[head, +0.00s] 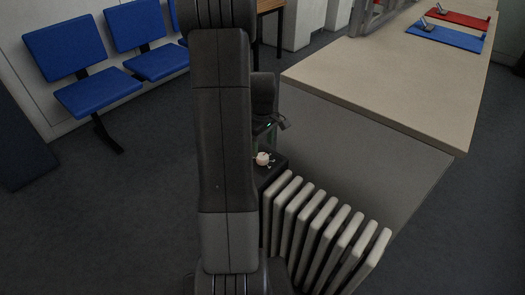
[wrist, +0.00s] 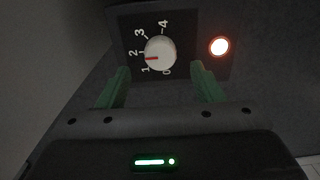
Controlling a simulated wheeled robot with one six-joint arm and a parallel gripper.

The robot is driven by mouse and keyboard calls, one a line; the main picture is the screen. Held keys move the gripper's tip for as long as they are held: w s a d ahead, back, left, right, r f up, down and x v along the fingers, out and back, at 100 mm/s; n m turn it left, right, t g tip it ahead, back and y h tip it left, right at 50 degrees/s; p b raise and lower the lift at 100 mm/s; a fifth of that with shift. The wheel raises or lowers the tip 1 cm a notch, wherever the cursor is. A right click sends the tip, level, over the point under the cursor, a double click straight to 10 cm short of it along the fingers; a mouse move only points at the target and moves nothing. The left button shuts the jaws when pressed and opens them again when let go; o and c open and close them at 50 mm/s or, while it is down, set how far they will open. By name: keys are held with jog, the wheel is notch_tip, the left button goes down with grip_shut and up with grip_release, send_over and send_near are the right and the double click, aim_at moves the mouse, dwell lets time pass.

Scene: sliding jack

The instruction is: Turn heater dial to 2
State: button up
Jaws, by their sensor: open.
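The heater dial (wrist: 160,53) is a round white knob with a red pointer line on a black panel (wrist: 205,22) in the wrist view. White marks 0 to 4 surround it. The red line points left, between 1 and 2 and nearer 2. My gripper (wrist: 160,69) is open, with its green fingers apart below the dial to its left and right; nothing is between them, and I cannot tell how far they are from the panel. The heater (head: 325,235) is a pale ribbed radiator in the head view, with its black control box (head: 271,174) at the left end, partly hidden by my arm.
A lit round lamp (wrist: 219,47) is on the panel right of the dial. A counter (head: 400,75) with a grey side stands just behind and right of the heater. Blue chairs (head: 97,92) are at the back left. Floor is clear at left.

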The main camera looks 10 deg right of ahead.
aim_at(262, 156)
notch_tip(262, 156, up, 9)
jog(key=p, duration=0.1)
jog(key=shift+f, duration=0.2)
notch_tip(262, 156, down, 14)
jog(key=shift+r+b, duration=0.15)
jog(key=shift+b, duration=0.85)
